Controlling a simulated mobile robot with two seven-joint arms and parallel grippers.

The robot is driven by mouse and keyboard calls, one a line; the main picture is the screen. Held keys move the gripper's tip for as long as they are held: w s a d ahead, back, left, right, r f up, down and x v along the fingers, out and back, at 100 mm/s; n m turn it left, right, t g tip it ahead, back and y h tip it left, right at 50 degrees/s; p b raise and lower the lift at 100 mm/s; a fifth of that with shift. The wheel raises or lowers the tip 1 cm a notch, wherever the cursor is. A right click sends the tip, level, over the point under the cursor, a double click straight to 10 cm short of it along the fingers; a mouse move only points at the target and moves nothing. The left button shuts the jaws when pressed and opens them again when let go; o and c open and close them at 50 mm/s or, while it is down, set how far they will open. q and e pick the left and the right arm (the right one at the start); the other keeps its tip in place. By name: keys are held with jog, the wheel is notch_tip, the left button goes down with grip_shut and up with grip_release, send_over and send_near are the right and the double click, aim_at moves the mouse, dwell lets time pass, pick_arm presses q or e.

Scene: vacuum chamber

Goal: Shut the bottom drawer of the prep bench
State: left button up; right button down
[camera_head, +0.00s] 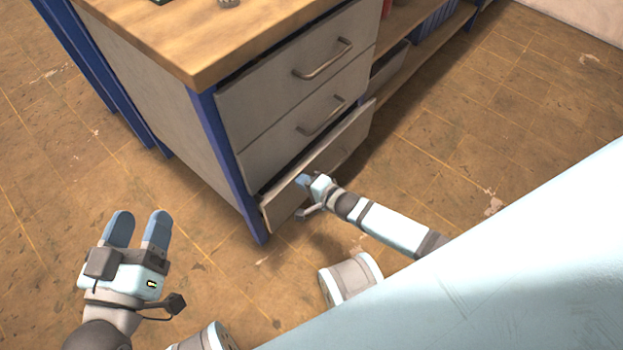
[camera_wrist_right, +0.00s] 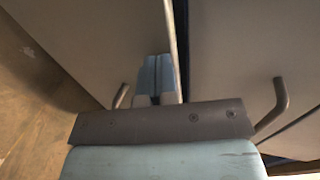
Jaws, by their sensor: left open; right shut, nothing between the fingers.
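The prep bench (camera_head: 180,110) has three grey drawers stacked under a wooden top. Its bottom drawer (camera_head: 352,136) stands partly pulled out, its front forward of the drawers above. My right gripper (camera_head: 303,181) is at that drawer's front, its fingers shut and empty. In the right wrist view the closed fingers (camera_wrist_right: 157,76) point at the grey panels near a narrow gap; whether they touch cannot be told. The arm partly hides the drawer front and its handle. My left gripper (camera_head: 137,229) is open and empty, well left of the bench's front corner.
The middle drawer (camera_head: 310,128) and top drawer (camera_head: 300,75) look closed, with bar handles sticking out. A blue bench leg (camera_head: 225,165) stands at the near corner. Open shelves (camera_head: 400,70) lie to the right. The tiled floor in front is clear.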

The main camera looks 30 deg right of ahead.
aim_at(296, 175)
jog(key=shift+w, duration=0.1)
jog(key=w, duration=0.1)
jog(key=w+a, duration=0.1)
jog(key=w, duration=0.1)
jog(key=w+a, duration=0.1)
jog(key=shift+w, duration=0.2)
jog(key=shift+w+r, duration=0.15)
jog(key=shift+r, duration=0.1)
jog(key=shift+p, duration=0.3)
